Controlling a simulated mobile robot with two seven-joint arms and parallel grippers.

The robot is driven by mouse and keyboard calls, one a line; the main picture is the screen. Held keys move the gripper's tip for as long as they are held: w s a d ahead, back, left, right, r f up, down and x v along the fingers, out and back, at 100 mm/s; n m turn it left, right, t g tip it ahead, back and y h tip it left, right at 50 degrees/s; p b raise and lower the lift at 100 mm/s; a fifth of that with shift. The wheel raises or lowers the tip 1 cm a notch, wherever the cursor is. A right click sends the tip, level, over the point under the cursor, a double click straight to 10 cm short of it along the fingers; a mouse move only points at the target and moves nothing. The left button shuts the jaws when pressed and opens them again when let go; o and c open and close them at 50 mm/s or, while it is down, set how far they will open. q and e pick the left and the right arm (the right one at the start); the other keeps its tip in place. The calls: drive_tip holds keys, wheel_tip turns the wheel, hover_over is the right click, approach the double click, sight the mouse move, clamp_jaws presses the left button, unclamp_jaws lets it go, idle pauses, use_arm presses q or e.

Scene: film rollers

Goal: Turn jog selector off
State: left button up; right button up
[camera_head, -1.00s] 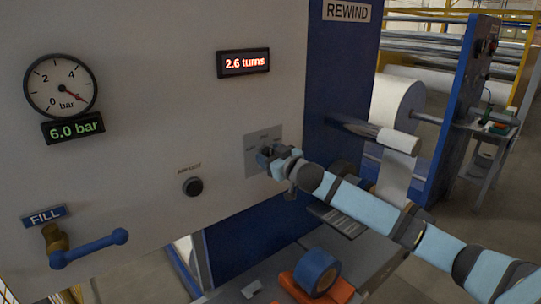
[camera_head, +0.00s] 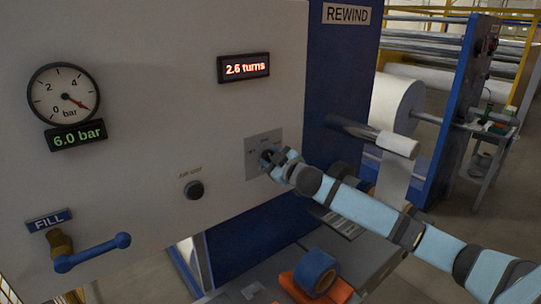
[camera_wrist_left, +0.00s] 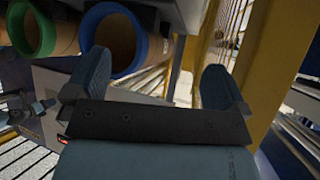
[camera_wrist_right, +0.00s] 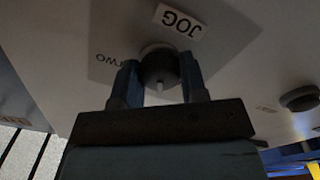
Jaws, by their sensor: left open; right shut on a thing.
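The jog selector is a dark round knob (camera_wrist_right: 160,66) with a pale pointer mark, on a grey plate (camera_head: 251,144) on the white machine panel. In the right wrist view a JOG label (camera_wrist_right: 180,22) and the word TWO show on the plate, upside down. My right gripper (camera_wrist_right: 160,82) is shut on the knob, one finger on each side; in the head view my right gripper (camera_head: 275,160) covers most of it. My left gripper (camera_wrist_left: 155,75) is open and empty, away from the panel; it is not in the head view.
The panel also holds a gauge (camera_head: 63,94), a "2.6 turns" display (camera_head: 243,66), a dark button (camera_head: 194,189) and a blue-handled FILL valve (camera_head: 93,253). Large tubes with green (camera_wrist_left: 33,30) and blue rims are near my left gripper, beside a yellow post (camera_wrist_left: 262,70).

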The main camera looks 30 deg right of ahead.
drive_tip(key=n+p, duration=0.1)
drive_tip(key=n, duration=0.1)
drive_tip(key=shift+n, duration=0.4)
drive_tip(key=shift+n+p, duration=0.7)
drive_tip(key=shift+n, duration=1.6)
drive_tip(key=o, duration=0.9)
drive_tip(key=shift+s, duration=0.15)
drive_tip(key=shift+s+d+b, duration=0.15)
drive_tip(key=shift+s+b, duration=0.5)
drive_tip(key=shift+s, duration=1.6)
drive_tip(key=shift+s+d+b, duration=0.2)
drive_tip(key=shift+s+b, duration=0.45)
drive_tip(key=shift+s, duration=1.65)
drive_tip(key=shift+s+d+b, duration=0.15)
drive_tip(key=shift+s+b, duration=0.5)
drive_tip(key=shift+s, duration=1.6)
